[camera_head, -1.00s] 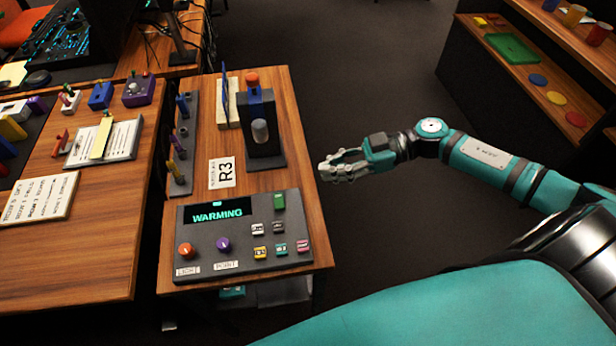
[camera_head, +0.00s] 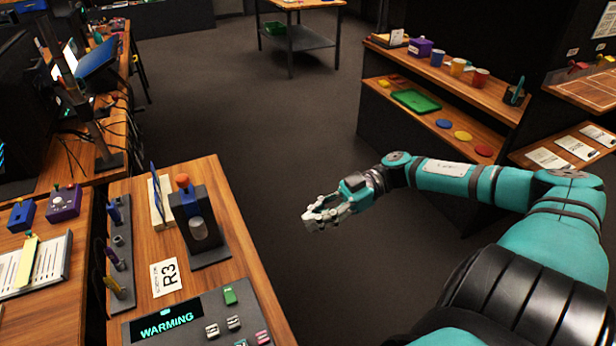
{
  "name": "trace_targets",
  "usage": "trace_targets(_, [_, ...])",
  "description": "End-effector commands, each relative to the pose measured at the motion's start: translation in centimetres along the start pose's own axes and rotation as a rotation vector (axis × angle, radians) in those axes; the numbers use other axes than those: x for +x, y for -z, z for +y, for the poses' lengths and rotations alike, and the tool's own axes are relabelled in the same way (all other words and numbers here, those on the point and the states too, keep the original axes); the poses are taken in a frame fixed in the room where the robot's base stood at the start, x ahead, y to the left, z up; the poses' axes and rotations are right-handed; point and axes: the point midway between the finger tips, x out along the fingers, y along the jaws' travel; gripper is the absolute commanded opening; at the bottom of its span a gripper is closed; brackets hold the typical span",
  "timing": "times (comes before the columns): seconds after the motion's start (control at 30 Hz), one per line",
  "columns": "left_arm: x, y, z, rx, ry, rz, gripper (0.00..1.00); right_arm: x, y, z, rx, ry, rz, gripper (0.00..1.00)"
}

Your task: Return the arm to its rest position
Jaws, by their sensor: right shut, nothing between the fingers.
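My right gripper (camera_head: 318,216) is shut and empty. It hangs in free air over the dark floor, to the right of the small wooden table (camera_head: 228,222) and apart from it. My teal right arm reaches in from the right edge of the view, bent at the elbow. My left gripper is not in view.
A wooden shelf unit (camera_head: 470,88) with cups and a green tray (camera_head: 416,100) stands beyond my arm. The floor between is clear.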

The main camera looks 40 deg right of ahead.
Motion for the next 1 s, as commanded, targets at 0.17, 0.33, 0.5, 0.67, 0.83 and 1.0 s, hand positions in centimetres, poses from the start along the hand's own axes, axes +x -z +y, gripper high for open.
trace_targets(0.17, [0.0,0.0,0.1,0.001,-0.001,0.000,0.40,0.0,0.0,0.0,0.000,0.000,0.000,0.00])
trace_targets(0.33, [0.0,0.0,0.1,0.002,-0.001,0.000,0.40,0.0,0.0,0.0,0.000,0.000,0.000,0.00])
trace_targets(0.5, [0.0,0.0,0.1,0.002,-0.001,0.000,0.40,0.0,-0.7,0.6,0.000,-0.034,0.010,0.00])
trace_targets(0.67, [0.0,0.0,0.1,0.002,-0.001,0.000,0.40,-0.6,-6.0,4.4,0.000,-0.301,0.052,0.00])
trace_targets(0.83, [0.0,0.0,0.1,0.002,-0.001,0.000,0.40,-2.2,-18.1,7.3,0.069,-0.719,-0.024,0.00])
trace_targets(1.0, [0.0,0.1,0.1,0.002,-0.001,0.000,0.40,-2.1,-30.8,4.3,0.208,-0.979,-0.223,0.00])
